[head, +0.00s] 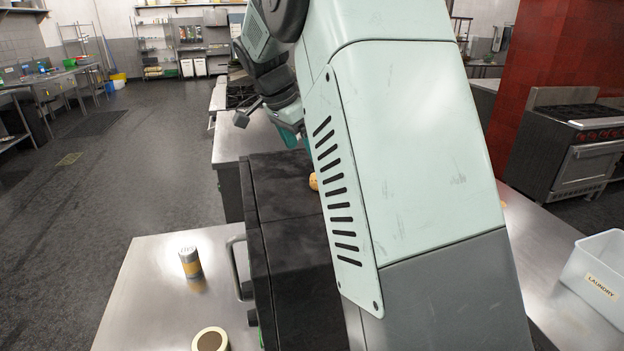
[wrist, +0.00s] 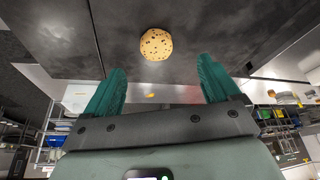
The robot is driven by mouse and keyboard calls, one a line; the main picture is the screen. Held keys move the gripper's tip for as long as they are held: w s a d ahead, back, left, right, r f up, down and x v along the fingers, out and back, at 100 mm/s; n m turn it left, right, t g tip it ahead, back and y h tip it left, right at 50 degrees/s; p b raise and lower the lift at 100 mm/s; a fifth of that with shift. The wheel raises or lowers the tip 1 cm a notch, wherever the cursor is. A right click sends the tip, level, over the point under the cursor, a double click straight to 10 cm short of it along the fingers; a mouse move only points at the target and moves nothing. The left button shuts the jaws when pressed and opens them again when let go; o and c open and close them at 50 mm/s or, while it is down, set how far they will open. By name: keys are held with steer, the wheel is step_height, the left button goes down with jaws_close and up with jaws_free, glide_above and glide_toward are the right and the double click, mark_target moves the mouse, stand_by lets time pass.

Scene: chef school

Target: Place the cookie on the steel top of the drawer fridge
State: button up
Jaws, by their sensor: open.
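The cookie (wrist: 156,44), round and tan with dark chips, lies on the dark top of a black appliance in the wrist view. In the head view only a sliver of the cookie (head: 313,182) shows past my arm. My gripper (wrist: 161,78) is open and empty, its two teal fingers spread apart, with the cookie beyond the fingertips and not between them. In the head view a teal part of my gripper (head: 289,137) shows above the appliance's far end; the rest is hidden by my arm. I cannot tell which steel surface is the drawer fridge's top.
The black appliance (head: 285,205) has a handle on its left side. A steel top (head: 145,285) at left bears a yellow-banded can (head: 190,262) and a round container (head: 210,340). A white laundry bin (head: 600,275) stands at right. A steel surface (head: 240,138) lies behind the appliance.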

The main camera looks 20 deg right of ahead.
steer(key=x, duration=0.4)
steer(key=shift+d+f, duration=0.15)
steer(key=shift+s+d+x, duration=0.1)
steer(key=shift+d+x, duration=0.1)
steer(key=shift+x, duration=1.1)
steer(key=shift+s+d+x, duration=0.1)
steer(key=shift+d+x, duration=0.1)
steer(key=shift+x, duration=1.1)
steer(key=c, duration=1.2)
steer(key=shift+r, duration=0.3)
